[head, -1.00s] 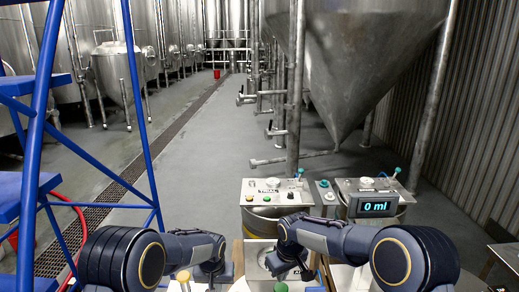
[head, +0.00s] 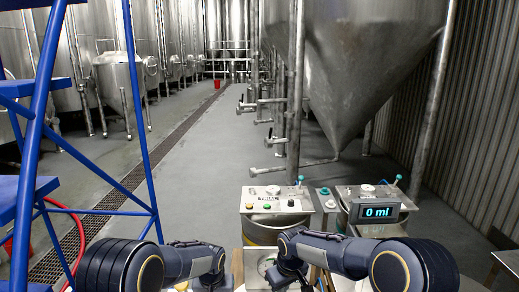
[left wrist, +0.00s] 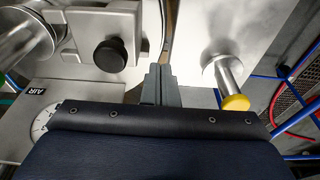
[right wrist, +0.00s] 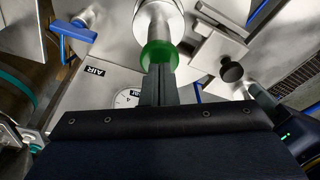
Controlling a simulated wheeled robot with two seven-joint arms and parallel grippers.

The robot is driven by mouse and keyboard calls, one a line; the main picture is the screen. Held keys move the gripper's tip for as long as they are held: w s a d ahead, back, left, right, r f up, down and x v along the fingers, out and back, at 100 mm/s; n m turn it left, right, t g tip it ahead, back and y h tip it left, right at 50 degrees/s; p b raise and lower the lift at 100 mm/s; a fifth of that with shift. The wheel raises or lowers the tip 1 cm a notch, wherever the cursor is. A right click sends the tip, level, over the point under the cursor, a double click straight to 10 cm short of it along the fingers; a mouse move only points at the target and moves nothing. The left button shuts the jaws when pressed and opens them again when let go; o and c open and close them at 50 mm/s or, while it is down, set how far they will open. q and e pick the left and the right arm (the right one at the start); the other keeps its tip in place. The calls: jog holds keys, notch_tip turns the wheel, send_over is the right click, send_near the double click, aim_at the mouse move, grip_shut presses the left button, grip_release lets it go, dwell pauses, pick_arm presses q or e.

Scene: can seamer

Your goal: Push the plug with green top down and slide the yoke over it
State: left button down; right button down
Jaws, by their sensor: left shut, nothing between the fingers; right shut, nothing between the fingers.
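The plug with green top (right wrist: 160,53) shows in the right wrist view, its green collar right at the tips of my shut right gripper (right wrist: 158,72). Whether they touch cannot be told. In the head view my right gripper (head: 284,280) is at the bottom edge and the green top is out of sight. A metal block with a black knob (right wrist: 230,70), perhaps the yoke, lies to the right of the plug. A black knob (left wrist: 110,55) on metal also shows in the left wrist view, left of my shut, empty left gripper (left wrist: 160,72).
A yellow-topped metal post (left wrist: 235,102) stands right of my left gripper. A gauge (right wrist: 127,98) and a blue handle (right wrist: 72,30) are near my right gripper. A button panel (head: 276,200) and a "0 ml" display (head: 377,212) stand ahead. Blue steps (head: 30,150) are at left.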

jog(key=shift+f+b, duration=0.55)
jog(key=shift+f, duration=0.35)
pick_arm(q)
jog(key=shift+f, duration=3.1)
jog(key=shift+d, duration=0.15)
jog(key=shift+d, duration=3.7)
jog(key=shift+a, duration=1.6)
jog(key=shift+r, duration=4)
